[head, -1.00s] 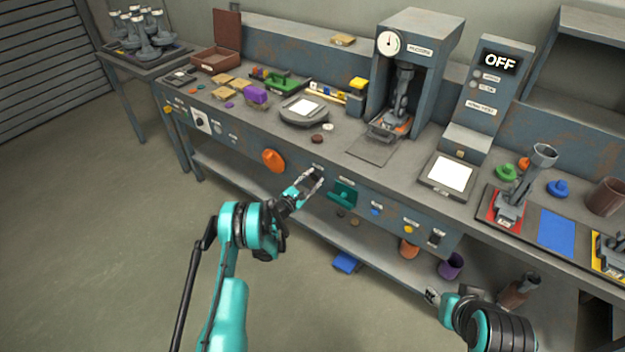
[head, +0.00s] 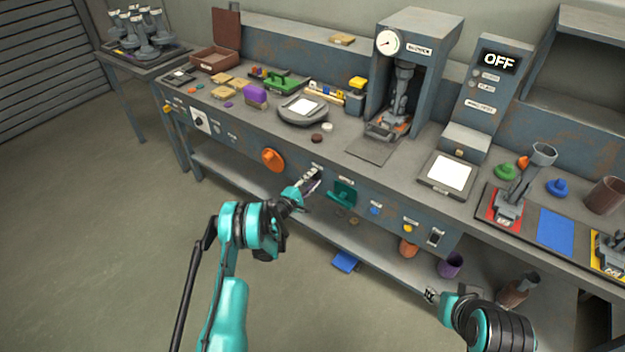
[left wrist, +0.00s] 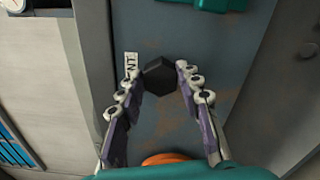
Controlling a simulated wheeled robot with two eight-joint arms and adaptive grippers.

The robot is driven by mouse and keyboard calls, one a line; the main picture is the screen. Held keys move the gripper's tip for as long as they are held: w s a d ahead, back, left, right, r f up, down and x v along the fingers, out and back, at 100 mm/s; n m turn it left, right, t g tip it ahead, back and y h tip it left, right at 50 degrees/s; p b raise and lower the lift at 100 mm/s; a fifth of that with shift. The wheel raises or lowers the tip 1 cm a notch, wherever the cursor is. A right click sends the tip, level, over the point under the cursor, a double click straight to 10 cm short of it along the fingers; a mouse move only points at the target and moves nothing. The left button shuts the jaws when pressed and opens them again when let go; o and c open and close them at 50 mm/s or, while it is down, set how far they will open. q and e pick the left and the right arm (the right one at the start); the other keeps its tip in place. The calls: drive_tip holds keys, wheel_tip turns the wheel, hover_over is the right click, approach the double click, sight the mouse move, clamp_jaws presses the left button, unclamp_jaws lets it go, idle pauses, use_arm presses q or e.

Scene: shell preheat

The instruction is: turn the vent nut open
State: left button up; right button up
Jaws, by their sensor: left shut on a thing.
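The vent nut (left wrist: 160,75) is a black hexagonal nut on the grey front panel, beside a small white label that partly shows "NT" in the left wrist view. My left gripper (left wrist: 157,80) has its two fingertips on opposite sides of the nut and is shut on it. In the head view my left gripper (head: 311,182) is at the bench's front panel and hides the nut. My right gripper (head: 431,295) is at the lower right, away from the nut, too small to tell open or shut.
An orange knob (head: 272,160) is on the panel left of my left gripper, and a teal holder (head: 342,193) is close on its right. The bench top (head: 285,140) overhangs above. A lower shelf (head: 250,185) runs beneath. Open floor lies in front.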

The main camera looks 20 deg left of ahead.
use_arm(q)
drive_tip(key=shift+m, duration=0.3)
drive_tip(key=o, duration=1.2)
drive_tip(key=shift+c, duration=0.2)
drive_tip(key=v, duration=0.7)
drive_tip(key=shift+s, duration=0.25)
